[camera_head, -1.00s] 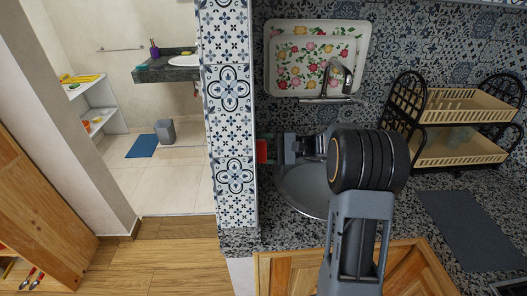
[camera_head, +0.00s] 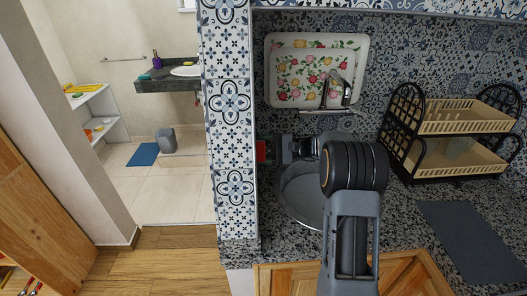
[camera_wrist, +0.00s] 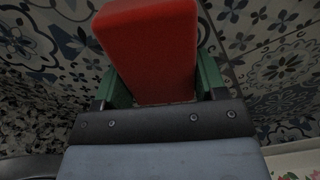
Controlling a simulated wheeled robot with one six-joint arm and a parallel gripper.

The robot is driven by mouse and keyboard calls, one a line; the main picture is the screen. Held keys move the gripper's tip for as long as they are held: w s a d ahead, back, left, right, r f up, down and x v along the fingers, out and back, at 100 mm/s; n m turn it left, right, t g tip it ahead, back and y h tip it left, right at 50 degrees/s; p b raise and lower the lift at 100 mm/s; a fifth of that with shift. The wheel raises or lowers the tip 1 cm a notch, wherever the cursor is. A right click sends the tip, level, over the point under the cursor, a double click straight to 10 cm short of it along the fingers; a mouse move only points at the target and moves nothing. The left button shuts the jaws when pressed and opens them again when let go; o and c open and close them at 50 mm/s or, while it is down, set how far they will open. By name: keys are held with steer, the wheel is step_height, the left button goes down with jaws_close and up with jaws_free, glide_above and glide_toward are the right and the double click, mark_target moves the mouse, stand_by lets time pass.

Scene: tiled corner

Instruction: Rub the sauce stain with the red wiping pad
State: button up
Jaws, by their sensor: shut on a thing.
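My gripper (camera_head: 272,150) is shut on the red wiping pad (camera_wrist: 152,45), which fills the upper middle of the wrist view between the green fingers. In the head view the pad (camera_head: 261,152) shows as a small red patch at the edge of the tiled side wall (camera_head: 232,130), above the counter. I cannot tell whether the pad touches the wall. No sauce stain is visible in either view; the pad, arm or wall edge may hide it.
A round sink (camera_head: 300,200) lies below my arm. Floral trays (camera_head: 272,48) lean behind the faucet (camera_head: 338,92). A black and beige dish rack (camera_head: 415,165) and a dark mat (camera_head: 470,240) are at right. The granite counter (camera_head: 415,225) between sink and mat is bare.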

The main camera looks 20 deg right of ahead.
steer(key=w+d+p, duration=0.1)
steer(key=w, duration=0.5)
steer(key=shift+d+p, duration=0.25)
steer(key=shift+p, duration=0.05)
stand_by(0.4)
steer(key=shift+s+d, duration=0.15)
steer(key=shift+d, duration=0.85)
steer(key=shift+s+d, duration=0.2)
steer(key=shift+d, duration=0.75)
steer(key=shift+s+d, duration=0.15)
steer(key=shift+d, duration=0.85)
steer(key=shift+s+d, duration=0.15)
steer(key=shift+d, duration=0.6)
steer(key=shift+s+d, duration=0.15)
steer(key=shift+d, duration=0.55)
